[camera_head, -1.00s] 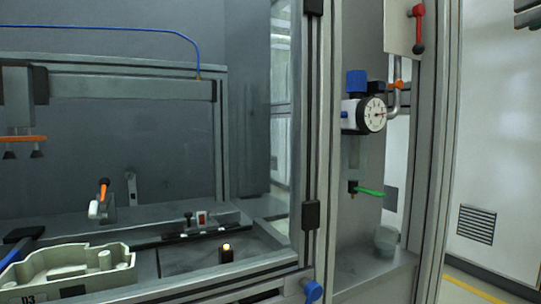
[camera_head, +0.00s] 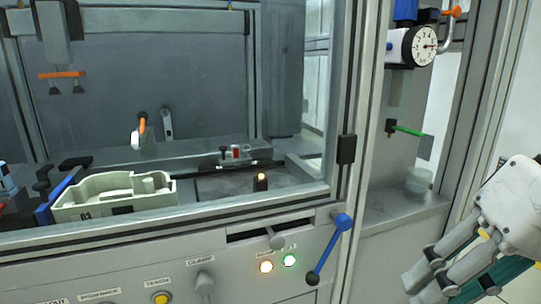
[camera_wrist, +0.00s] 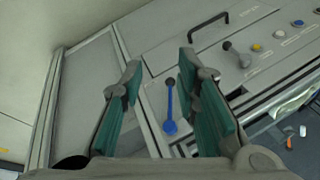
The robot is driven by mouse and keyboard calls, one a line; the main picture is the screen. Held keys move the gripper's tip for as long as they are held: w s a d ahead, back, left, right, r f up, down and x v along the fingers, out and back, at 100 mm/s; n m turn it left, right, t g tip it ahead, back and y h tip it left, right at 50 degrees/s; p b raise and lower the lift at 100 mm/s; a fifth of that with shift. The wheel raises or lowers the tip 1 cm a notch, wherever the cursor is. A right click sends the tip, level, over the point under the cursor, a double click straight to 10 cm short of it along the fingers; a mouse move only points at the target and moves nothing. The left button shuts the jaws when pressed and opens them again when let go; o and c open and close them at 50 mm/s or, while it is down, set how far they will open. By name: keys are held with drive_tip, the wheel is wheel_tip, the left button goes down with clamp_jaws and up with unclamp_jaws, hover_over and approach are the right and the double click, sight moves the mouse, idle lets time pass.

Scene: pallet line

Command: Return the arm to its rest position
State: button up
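My gripper (camera_head: 425,284) is at the lower right of the head view, in front of the machine and right of its blue-handled lever (camera_head: 331,246). In the wrist view, the two teal-padded fingers of my gripper (camera_wrist: 159,72) are spread apart with nothing held between them. The blue lever (camera_wrist: 169,108) shows in the gap between the fingers, beyond them and apart from them. Most of my arm is outside both views.
The machine's front panel (camera_head: 225,262) carries a black handle, lit buttons and knobs. A pale tray (camera_head: 115,203) sits inside the machine. A frame post (camera_head: 362,130), a pressure gauge (camera_head: 412,46) and a green valve handle (camera_head: 408,130) stand on the right.

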drive_tip(key=s+d+f+g+h, duration=0.2)
drive_tip(key=s+f+h, duration=0.2)
drive_tip(key=s+f, duration=0.5)
wheel_tip(320, 180, up, 31)
drive_tip(key=t+p, duration=0.3)
drive_tip(key=p, duration=2.6)
drive_tip(key=shift+w+f+n+t+p, duration=0.15)
drive_tip(key=shift+w+n+t+p, duration=0.15)
drive_tip(key=shift+w+t+p, duration=0.1)
